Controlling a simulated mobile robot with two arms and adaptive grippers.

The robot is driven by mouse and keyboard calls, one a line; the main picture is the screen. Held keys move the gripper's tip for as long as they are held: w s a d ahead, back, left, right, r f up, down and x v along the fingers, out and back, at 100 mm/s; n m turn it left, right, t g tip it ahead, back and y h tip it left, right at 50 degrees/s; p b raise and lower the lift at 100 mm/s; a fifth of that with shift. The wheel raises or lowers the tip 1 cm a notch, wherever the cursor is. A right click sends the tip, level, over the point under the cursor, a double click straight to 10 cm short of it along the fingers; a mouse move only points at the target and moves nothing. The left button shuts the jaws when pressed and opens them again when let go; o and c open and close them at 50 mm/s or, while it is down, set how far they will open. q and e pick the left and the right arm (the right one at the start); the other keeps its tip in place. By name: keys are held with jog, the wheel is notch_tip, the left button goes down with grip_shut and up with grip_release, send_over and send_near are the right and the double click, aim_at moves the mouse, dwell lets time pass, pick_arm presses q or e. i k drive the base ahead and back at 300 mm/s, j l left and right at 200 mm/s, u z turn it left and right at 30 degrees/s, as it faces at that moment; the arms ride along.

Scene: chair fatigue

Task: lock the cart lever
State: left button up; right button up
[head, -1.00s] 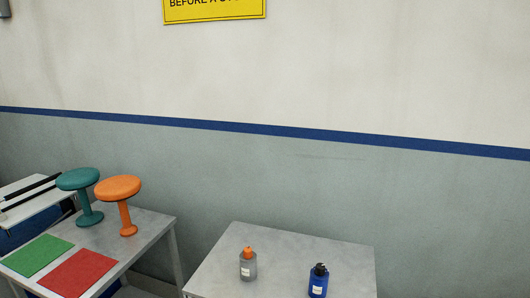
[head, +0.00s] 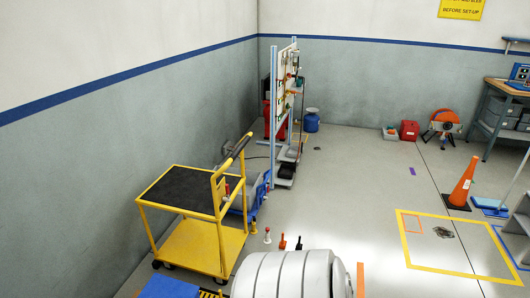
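The yellow cart (head: 190,242) stands at the left of the head view, near the grey wall. It has a black top deck (head: 183,188), a yellow lower deck and a raised push handle (head: 234,157) with a dark grip at its right end. A small red part (head: 228,189) shows by the handle frame; I cannot tell whether it is the lever. No lever can be made out clearly, nor its position. Neither of my grippers is in view.
A tall tool board (head: 285,95) stands behind the cart. Small upright items (head: 267,236) stand on the floor right of the cart. An orange cone (head: 463,183) and yellow floor marking (head: 403,235) are at right. The middle floor is mostly clear.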

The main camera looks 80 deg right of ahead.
aim_at(228, 193)
jog(key=l+z, duration=0.1)
jog(key=z, duration=0.85)
jog(key=l+z, duration=0.1)
jog(key=z, duration=0.4)
jog(key=i+z, duration=0.1)
jog(key=z, duration=0.35)
jog(key=i+l+z, duration=0.25)
